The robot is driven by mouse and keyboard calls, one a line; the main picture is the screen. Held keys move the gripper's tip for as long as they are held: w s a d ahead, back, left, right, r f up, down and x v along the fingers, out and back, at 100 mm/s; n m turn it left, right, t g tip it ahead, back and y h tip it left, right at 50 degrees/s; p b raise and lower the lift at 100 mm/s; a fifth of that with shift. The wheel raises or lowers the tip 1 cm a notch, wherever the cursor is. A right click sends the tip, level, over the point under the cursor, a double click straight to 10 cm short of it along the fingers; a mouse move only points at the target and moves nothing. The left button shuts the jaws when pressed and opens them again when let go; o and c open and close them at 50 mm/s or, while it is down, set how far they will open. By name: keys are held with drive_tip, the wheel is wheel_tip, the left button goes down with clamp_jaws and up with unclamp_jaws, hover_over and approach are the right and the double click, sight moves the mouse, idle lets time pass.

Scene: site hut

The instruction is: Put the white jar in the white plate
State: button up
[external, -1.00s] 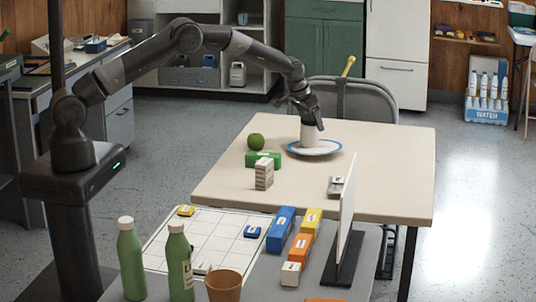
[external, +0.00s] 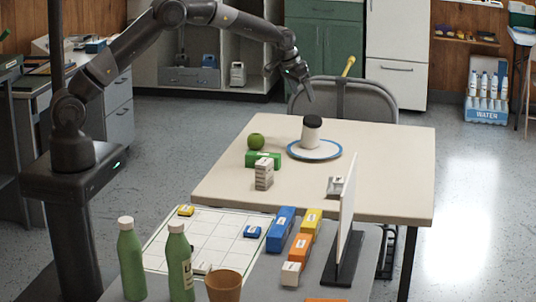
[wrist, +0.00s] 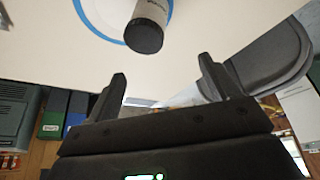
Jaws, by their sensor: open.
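The white jar (external: 311,136) with a black lid stands upright on the white plate (external: 320,155), which has a blue rim and lies on the cream table. In the wrist view the jar (wrist: 150,14) shows lid-end nearest, with part of the plate (wrist: 100,22) around it. My gripper (external: 303,88) is above and slightly left of the jar, apart from it, near the table's far edge. In the wrist view its two fingers (wrist: 163,82) are spread with nothing between them.
A green block (external: 263,160) with a green ball (external: 256,141) and a stack of pale blocks (external: 264,174) stand left of the plate. A grey chair (external: 345,100) stands behind the table.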

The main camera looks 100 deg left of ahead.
drive_tip(key=shift+s+d+r, duration=0.2)
drive_tip(key=shift+r, duration=0.45)
drive_tip(key=s+d+r+m, duration=0.1)
drive_tip(key=s+d+r, duration=0.2)
drive_tip(key=d+r, duration=0.5)
drive_tip(key=s+d+r+m+t+h, duration=0.15)
drive_tip(key=s+d+r, duration=0.3)
drive_tip(key=d, duration=0.65)
drive_tip(key=s+d+r+m, duration=0.2)
drive_tip(key=d+r, duration=0.4)
drive_tip(key=d, duration=0.4)
drive_tip(key=s+d+r+m, duration=0.2)
drive_tip(key=s+d, duration=1.1)
drive_tip(key=s, duration=0.1)
drive_tip(key=s+d+f+m+h, duration=0.1)
drive_tip(key=s+d+f, duration=0.1)
drive_tip(key=s, duration=0.5)
drive_tip(key=s+d+f+m, duration=0.1)
drive_tip(key=s+d+f, duration=0.1)
drive_tip(key=s+d, duration=0.3)
drive_tip(key=shift+s+f+t+h, duration=0.35)
drive_tip(key=shift+s+t, duration=0.1)
drive_tip(key=shift+s, duration=0.45)
drive_tip(key=shift+o, duration=0.3)
drive_tip(key=shift+m, duration=0.25)
